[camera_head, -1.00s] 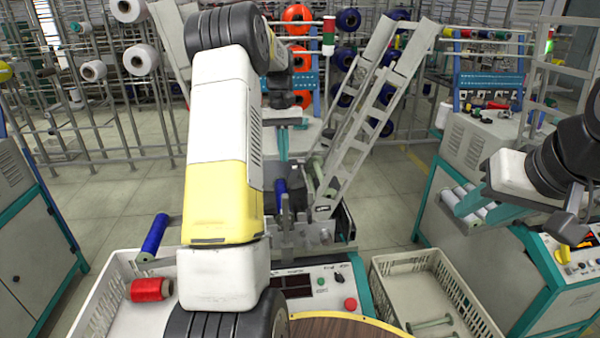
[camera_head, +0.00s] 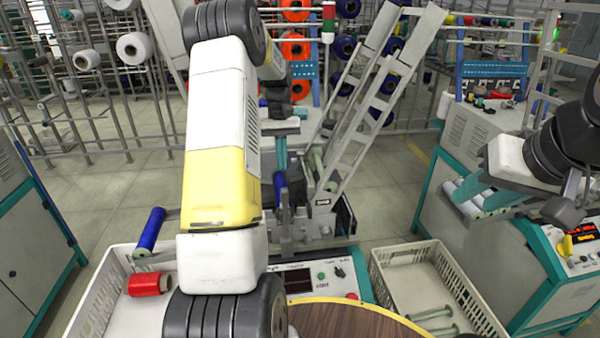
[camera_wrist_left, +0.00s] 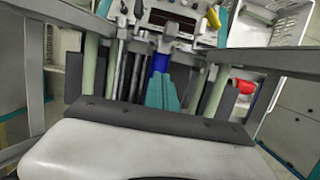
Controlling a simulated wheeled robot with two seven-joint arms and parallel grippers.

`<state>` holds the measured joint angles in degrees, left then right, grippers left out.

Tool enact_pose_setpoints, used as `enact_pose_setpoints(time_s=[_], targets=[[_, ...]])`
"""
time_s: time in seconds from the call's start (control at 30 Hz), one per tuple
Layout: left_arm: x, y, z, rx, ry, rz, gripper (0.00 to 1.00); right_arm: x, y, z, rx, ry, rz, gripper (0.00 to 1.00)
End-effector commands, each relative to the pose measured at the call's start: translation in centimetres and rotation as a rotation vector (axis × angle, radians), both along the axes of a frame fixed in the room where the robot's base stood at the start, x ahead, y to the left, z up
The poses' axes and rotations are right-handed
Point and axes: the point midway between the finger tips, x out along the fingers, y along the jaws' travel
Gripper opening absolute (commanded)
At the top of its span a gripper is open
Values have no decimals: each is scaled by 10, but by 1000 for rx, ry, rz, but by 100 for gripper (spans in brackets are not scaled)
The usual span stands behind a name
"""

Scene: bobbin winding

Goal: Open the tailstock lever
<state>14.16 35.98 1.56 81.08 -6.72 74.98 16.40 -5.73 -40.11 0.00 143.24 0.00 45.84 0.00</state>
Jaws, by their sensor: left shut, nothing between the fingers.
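The winding machine (camera_head: 318,232) stands in the middle of the head view, with a blue bobbin (camera_head: 281,190) upright-looking at its spindle area. My left gripper (camera_head: 281,165) hangs over the machine, partly behind my own forearm. In the left wrist view its teal fingers (camera_wrist_left: 163,95) are together and empty, lined up in front of the blue bobbin (camera_wrist_left: 160,62). Metal rods (camera_wrist_left: 122,65) run beside the bobbin. I cannot clearly pick out the tailstock lever. My right gripper (camera_head: 490,190) is at the right, near several pale bobbins; its finger gap is unclear.
A slanted ladder-like frame (camera_head: 372,115) rises just right of my left gripper. A white crate (camera_head: 410,262) stands at the front right, another (camera_head: 98,305) at the front left with a red bobbin (camera_head: 150,284). A round wooden surface (camera_head: 350,320) is in front.

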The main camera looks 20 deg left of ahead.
Motion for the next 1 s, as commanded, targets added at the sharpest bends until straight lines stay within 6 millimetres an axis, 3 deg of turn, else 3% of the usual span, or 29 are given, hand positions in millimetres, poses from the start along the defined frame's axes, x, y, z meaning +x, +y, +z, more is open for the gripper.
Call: enact_pose_setpoints(time_s=[0.2, 0.5, 1.0], targets=[[-12, -5, -45, -2, 4, 1, 0, 0, 0, 0, 0, 0, 0, 38], [-42, -20, -41, 0, -1, 1, 0, 0, 0, 0, 0, 0, 0, 38], [-47, -22, -40, 3, -5, 0, 0, 0, 0, 0, 0, 0, 0, 38]])
